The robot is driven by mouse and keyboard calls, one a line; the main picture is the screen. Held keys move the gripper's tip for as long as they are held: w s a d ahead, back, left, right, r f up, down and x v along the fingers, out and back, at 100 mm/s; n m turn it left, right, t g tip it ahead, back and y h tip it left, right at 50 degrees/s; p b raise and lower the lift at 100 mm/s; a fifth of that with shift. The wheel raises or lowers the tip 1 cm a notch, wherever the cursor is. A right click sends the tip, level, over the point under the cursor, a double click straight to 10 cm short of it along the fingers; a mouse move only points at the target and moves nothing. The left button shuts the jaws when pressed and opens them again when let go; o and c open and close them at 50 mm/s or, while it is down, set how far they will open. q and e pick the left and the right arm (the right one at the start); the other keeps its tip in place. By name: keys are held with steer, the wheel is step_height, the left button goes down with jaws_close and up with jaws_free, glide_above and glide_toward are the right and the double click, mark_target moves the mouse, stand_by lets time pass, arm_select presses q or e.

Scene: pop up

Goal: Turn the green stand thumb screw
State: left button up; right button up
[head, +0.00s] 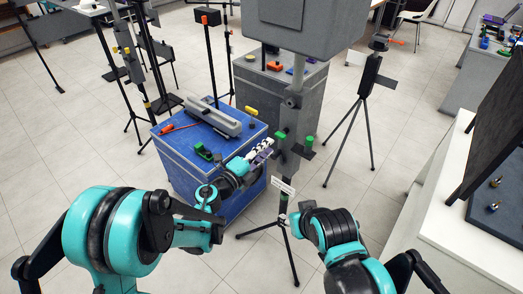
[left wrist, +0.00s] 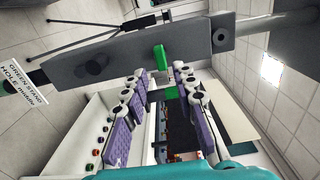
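The green stand is a dark grey upright with a tripod base (head: 284,232) and a white label (head: 283,186). In the left wrist view the label (left wrist: 22,84) reads "GREEN STAND HOLE middle". A green thumb screw (head: 281,135) shows on the upright, and a second green piece (head: 309,142) sits just right of it. In the left wrist view one green screw (left wrist: 160,57) is just beyond my fingertips, with another green piece (left wrist: 171,92) lower down. My left gripper (head: 268,145) is open, its purple-padded fingers (left wrist: 158,78) apart and empty. My right gripper is mostly hidden behind its wrist (head: 305,208).
A blue cabinet (head: 215,175) with a grey device (head: 215,117) and small tools stands left of the stand. A grey cabinet (head: 260,92) is behind. A black tripod (head: 365,95) stands to the right. A white counter (head: 475,200) lines the right side.

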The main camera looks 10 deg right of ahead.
mark_target(278, 138)
arm_select(q)
steer(key=x, duration=0.6)
jaws_close()
steer(key=m, duration=1.7)
steer(key=shift+c, duration=0.4)
jaws_free()
steer(key=shift+m, duration=0.3)
steer(key=o, duration=0.3)
steer(key=shift+a, duration=0.1)
